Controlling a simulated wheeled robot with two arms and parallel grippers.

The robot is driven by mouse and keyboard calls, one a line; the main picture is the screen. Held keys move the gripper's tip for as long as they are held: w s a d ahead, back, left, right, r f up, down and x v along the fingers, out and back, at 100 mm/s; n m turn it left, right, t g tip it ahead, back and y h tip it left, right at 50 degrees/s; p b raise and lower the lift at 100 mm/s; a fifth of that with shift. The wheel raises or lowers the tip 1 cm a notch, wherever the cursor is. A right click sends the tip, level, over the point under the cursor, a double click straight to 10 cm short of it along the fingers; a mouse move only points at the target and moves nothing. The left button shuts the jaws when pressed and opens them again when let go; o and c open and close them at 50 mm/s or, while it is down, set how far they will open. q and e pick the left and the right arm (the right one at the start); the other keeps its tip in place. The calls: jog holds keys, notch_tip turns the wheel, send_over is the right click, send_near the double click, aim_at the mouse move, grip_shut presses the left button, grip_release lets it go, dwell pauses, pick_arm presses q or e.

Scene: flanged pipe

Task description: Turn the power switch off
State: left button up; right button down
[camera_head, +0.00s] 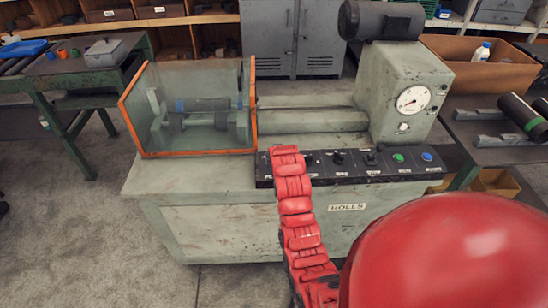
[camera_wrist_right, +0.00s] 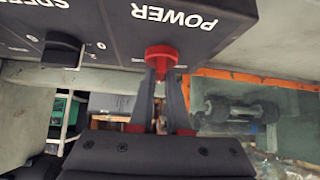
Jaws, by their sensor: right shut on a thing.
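The power switch is a red knob (camera_wrist_right: 161,56) beside the upside-down POWER label in the right wrist view. My right gripper (camera_wrist_right: 160,72) is shut on this knob, one dark finger on either side. The knob sits on the black control panel (camera_head: 330,178), along the machine's front edge in the head view. There my red right arm reaches up to the panel's left end and hides the power switch and the gripper tips. My left gripper is in neither view.
A black speed knob (camera_wrist_right: 62,52) is beside the power switch. Green (camera_head: 398,157) and blue (camera_head: 427,156) buttons sit at the panel's right end. An orange-framed clear guard (camera_head: 195,110) stands on the left of the machine, a dial gauge (camera_head: 413,99) on the right.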

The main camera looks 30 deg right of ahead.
jog(key=n+y+b, duration=0.1)
jog(key=n+b, duration=0.1)
jog(key=b, duration=0.1)
jog(key=n+y+b, duration=0.2)
jog(key=b, duration=0.1)
jog(key=n+t+y+b, duration=0.1)
jog(key=n+y+b, duration=0.1)
jog(key=b, duration=0.1)
jog(key=shift+s+d+f, duration=0.1)
jog(key=shift+d+f, duration=0.2)
jog(key=shift+d, duration=0.05)
jog(key=shift+r+n+y+b, duration=0.15)
jog(key=shift+n+y+b, duration=0.55)
jog(key=shift+n+b, duration=0.3)
jog(key=c, duration=0.9)
grip_release()
jog(key=shift+r, duration=0.1)
